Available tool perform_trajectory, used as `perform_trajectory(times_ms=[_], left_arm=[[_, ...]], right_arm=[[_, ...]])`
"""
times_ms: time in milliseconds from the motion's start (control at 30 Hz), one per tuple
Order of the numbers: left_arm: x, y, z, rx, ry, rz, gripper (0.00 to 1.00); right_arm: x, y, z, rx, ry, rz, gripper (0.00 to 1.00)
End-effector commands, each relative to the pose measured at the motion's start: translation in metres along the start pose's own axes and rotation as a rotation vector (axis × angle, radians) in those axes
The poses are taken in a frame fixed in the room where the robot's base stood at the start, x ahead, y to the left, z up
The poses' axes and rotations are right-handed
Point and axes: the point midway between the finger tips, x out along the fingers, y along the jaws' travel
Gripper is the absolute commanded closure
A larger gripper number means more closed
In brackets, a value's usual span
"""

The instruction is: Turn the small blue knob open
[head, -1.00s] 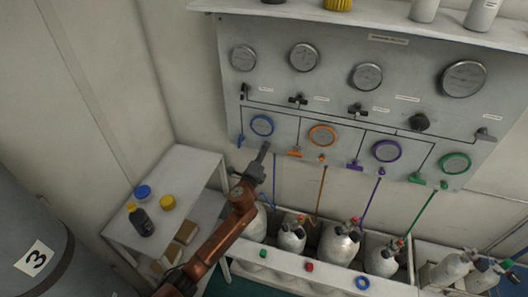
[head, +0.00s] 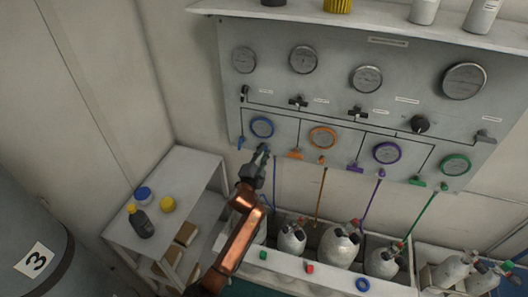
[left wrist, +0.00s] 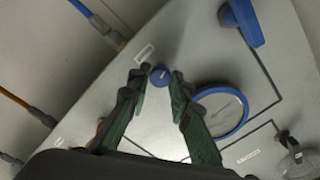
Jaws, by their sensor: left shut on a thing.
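The small blue knob (left wrist: 159,76) shows in the left wrist view on the grey panel, beside the blue-rimmed gauge (left wrist: 221,112). My left gripper (left wrist: 160,72) has its two green fingers on either side of the knob, shut on it. In the head view my left gripper (head: 262,153) reaches up to the panel just below the blue-rimmed gauge (head: 262,127), and the knob is hidden behind its fingers. My right gripper is in neither view.
A blue lever (head: 241,142) sits left of the gauge; it also shows in the wrist view (left wrist: 246,22). An orange lever (head: 295,154) is close on the right. Gas cylinders (head: 291,239) stand below, and a white shelf (head: 188,162) is at left.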

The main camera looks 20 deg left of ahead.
Motion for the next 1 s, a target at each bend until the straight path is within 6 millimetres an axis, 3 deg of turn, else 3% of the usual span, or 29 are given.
perform_trajectory(times_ms=[600,1000], left_arm=[[0.0,0.0,0.0,-0.579,-0.004,0.003,1.0],[0.0,0.0,0.001,-0.834,-0.004,0.002,1.0]], right_arm=[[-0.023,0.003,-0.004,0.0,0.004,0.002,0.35],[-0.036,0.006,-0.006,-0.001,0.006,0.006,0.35]])
